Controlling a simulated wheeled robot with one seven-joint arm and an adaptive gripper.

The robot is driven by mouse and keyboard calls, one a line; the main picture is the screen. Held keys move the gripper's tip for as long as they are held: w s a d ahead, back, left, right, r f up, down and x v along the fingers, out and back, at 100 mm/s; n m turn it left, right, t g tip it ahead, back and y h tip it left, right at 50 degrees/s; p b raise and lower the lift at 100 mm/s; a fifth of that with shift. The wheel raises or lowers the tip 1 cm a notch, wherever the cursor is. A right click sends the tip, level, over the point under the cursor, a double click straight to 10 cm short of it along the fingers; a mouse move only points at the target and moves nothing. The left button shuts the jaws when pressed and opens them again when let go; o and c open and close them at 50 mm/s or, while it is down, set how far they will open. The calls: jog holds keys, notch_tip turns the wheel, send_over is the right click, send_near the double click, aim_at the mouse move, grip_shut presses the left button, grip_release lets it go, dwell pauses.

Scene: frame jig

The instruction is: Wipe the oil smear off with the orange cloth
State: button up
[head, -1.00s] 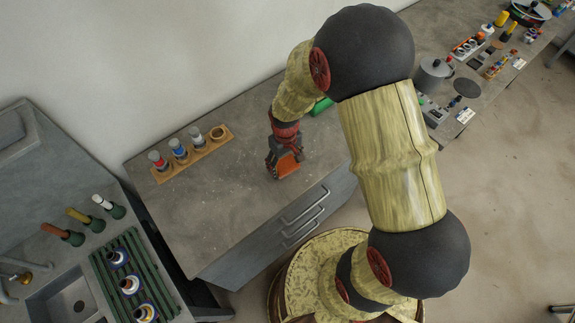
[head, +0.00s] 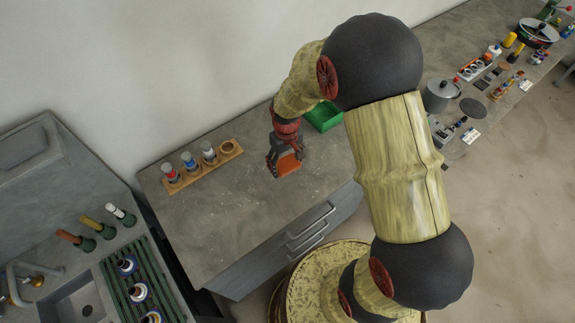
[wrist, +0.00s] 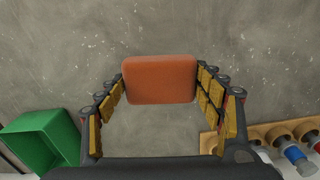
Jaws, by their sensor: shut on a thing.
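The orange cloth (head: 289,165) is a small block-like pad. It sits between the fingers of my gripper (head: 284,160), over the grey worktop. In the wrist view the cloth (wrist: 160,80) spans the gap between the two fingertips, and my gripper is shut on it. I cannot tell whether the cloth touches the worktop (wrist: 60,50). I cannot make out a distinct oil smear; the worktop shows only pale specks and faint mottling. The area under the cloth is hidden.
A wooden rack (head: 203,168) with several capped bottles stands at the worktop's back left; it shows at lower right in the wrist view (wrist: 250,135). A green bin (head: 323,116) stands behind my arm. The worktop's front half is clear. A sink counter (head: 75,265) lies left.

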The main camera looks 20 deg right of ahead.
jog(key=shift+r+p, duration=0.55)
jog(key=shift+r, duration=0.55)
jog(key=shift+a, duration=0.1)
